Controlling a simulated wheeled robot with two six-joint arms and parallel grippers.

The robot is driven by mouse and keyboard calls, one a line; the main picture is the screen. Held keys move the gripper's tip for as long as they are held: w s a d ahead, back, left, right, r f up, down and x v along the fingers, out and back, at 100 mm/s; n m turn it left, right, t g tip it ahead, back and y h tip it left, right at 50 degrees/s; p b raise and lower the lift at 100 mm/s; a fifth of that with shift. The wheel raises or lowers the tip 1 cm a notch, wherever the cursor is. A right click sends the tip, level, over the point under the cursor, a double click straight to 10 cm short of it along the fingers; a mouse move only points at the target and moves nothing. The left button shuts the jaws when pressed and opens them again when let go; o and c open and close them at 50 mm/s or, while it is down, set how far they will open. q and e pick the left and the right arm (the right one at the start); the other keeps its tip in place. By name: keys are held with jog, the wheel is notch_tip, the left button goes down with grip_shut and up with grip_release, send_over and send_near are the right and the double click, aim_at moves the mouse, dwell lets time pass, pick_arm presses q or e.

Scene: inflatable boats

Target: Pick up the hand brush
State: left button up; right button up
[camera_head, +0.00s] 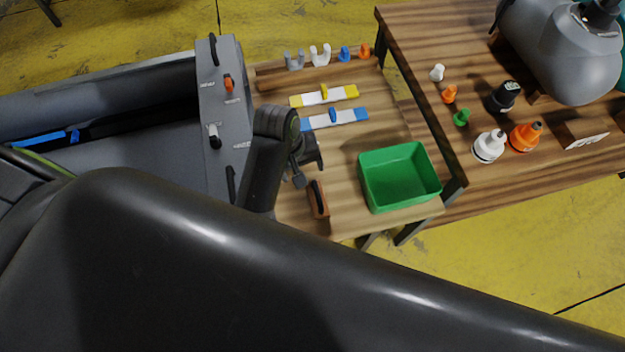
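The hand brush (318,201), a brown block with a dark top, lies near the front edge of the small wooden table (290,208). It is left of the green bin. My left gripper (311,172) is dark and hangs over the table just above the brush in the picture. Its fingertips look apart with nothing between them, and the brush looks clear of them. My large dark arm link fills the foreground and hides part of the forearm. My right gripper is not in view.
A green bin (437,183) stands right of the brush. A yellow-white tool (312,98) and a blue-white one (340,118) lie behind. A grey boat (150,155) borders the left. A higher table (420,35) with bottles stands right.

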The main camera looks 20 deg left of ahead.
pick_arm(q)
jog(key=f, duration=0.2)
send_over(312, 196)
notch_tip(312, 196, down, 9)
jog(key=shift+a+f+b, duration=0.1)
jog(key=shift+a+b, duration=0.05)
jog(key=shift+b, duration=0.15)
jog(key=shift+f, duration=0.6)
jog(key=f, duration=0.3)
jog(key=shift+w+d, duration=0.2)
jog(key=shift+d, duration=0.15)
jog(key=shift+w+d+f, duration=0.1)
jog(key=shift+f, duration=0.6)
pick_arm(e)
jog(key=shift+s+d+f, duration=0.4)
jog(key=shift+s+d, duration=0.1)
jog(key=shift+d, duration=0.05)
